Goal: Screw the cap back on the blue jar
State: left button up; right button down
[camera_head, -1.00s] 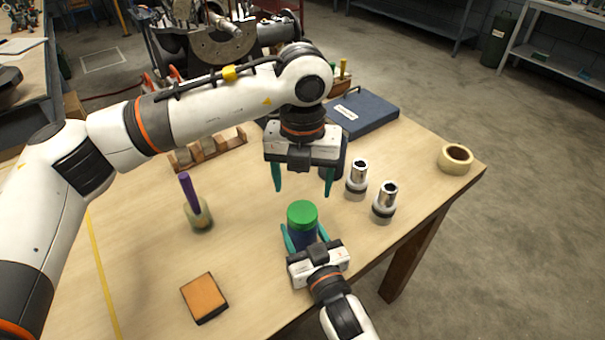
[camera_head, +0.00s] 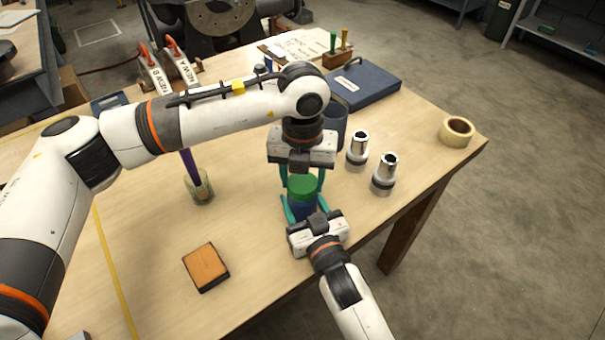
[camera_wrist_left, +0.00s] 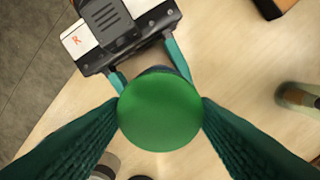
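The green cap (camera_head: 302,187) sits on top of the blue jar (camera_head: 301,208), which stands upright near the table's front edge. My left gripper (camera_head: 302,178) reaches down from above with its teal fingers closed against both sides of the cap. In the left wrist view the round cap (camera_wrist_left: 160,110) lies between the fingertips and hides most of the jar. My right gripper (camera_head: 302,212) comes from the front, with its fingers on both sides of the jar, shut on it. I cannot tell how tightly the cap is seated.
Two chrome-topped cylinders (camera_head: 384,175) stand right of the jar, and a dark blue cup (camera_head: 335,127) is partly hidden behind my left gripper. An orange-topped block (camera_head: 205,266) and a glass holder with a purple stick (camera_head: 200,188) are left. A tape roll (camera_head: 457,132) lies far right.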

pick_arm(q)
jog(key=c, duration=0.5)
jog(key=m, duration=0.9)
jog(key=shift+m, duration=0.4)
jog(key=m, duration=1.1)
jog(key=o, duration=1.2)
notch_tip(320, 180, up, 12)
